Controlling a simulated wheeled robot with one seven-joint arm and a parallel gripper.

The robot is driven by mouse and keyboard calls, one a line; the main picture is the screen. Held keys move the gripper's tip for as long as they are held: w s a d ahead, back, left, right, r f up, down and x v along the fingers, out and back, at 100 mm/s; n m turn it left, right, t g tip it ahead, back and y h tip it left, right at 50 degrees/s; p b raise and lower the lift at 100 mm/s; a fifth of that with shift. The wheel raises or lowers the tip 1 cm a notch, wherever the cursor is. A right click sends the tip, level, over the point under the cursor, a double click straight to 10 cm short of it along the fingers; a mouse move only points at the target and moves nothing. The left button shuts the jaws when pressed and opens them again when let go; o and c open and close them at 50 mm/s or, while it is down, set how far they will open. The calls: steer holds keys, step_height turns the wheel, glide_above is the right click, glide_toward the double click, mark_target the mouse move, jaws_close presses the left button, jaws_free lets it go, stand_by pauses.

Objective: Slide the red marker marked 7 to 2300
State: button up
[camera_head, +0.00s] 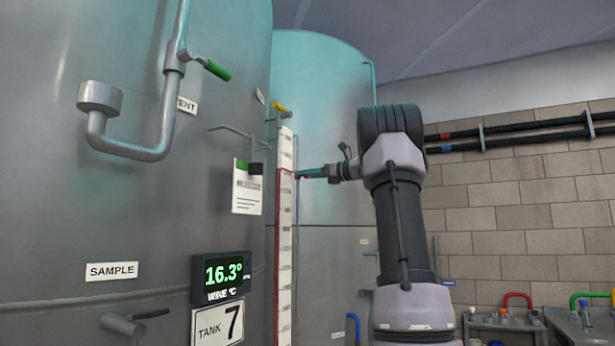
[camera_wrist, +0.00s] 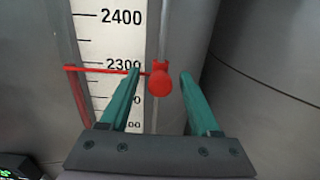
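In the wrist view, the red marker (camera_wrist: 160,82) has a round knob at the right of a white scale strip (camera_wrist: 105,40), with a thin red pointer reaching left across the strip. The pointer lies just below the 2300 line. No 7 is legible on the marker. My gripper (camera_wrist: 159,76) has two green fingers, one on each side of the knob, with a small gap on both sides. It is open. In the head view, my gripper (camera_head: 303,174) is at the strip (camera_head: 285,220) on the tank; its fingers largely hide the marker.
The large steel tank (camera_head: 60,200) carries a bent pipe (camera_head: 135,152), a hanging paper (camera_head: 246,195), a temperature display (camera_head: 221,276) and a TANK 7 sign (camera_head: 217,325). A yellow-handled fitting (camera_head: 279,108) sits above the strip. A second tank (camera_head: 325,120) stands behind.

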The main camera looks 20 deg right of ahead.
steer(key=v, duration=1)
steer(key=shift+s+d, duration=0.25)
steer(key=shift+s, duration=0.05)
